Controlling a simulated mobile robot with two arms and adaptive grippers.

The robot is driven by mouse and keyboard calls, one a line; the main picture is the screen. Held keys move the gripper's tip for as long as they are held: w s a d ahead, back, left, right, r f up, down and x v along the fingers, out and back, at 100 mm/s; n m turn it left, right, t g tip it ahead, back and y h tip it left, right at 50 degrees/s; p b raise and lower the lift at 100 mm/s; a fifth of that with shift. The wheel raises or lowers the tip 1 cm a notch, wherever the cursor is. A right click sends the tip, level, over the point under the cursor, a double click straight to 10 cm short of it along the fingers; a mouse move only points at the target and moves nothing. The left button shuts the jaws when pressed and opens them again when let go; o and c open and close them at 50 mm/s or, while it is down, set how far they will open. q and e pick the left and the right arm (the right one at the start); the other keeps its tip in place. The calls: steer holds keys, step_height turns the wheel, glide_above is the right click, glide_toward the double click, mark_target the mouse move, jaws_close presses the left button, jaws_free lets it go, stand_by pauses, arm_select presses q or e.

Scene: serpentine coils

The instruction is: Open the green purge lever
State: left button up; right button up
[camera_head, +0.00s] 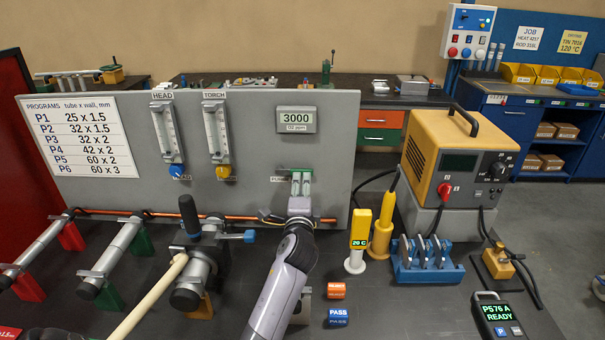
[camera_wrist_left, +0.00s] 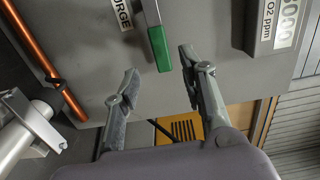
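The purge lever (camera_wrist_left: 159,49) has a metal stem and a green grip, and sits on the grey upright panel (camera_wrist_left: 205,20). A partly cut-off label reading "URGE" (camera_wrist_left: 122,13) is beside it. My left gripper (camera_head: 301,180) is at the panel below the O2 display in the head view and largely hides the lever there. In the left wrist view my left gripper (camera_wrist_left: 158,63) is open. Its two fingers stand apart on either side of the green grip's end, with visible gaps. My right gripper is not in view.
A copper tube (camera_head: 240,217) runs along the panel's foot. Two flowmeters (camera_head: 167,135) and the O2 display (camera_head: 296,120) are on the panel. A yellow tool (camera_head: 383,228), a green-lit meter (camera_head: 359,230) and a blue clamp rack (camera_head: 425,262) stand to the right.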

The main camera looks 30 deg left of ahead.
mark_target(294, 171)
arm_select(q)
steer(key=x, duration=0.5)
steer(key=shift+w+a, duration=0.15)
steer(key=shift+w, duration=0.2)
jaws_close()
stand_by(0.6)
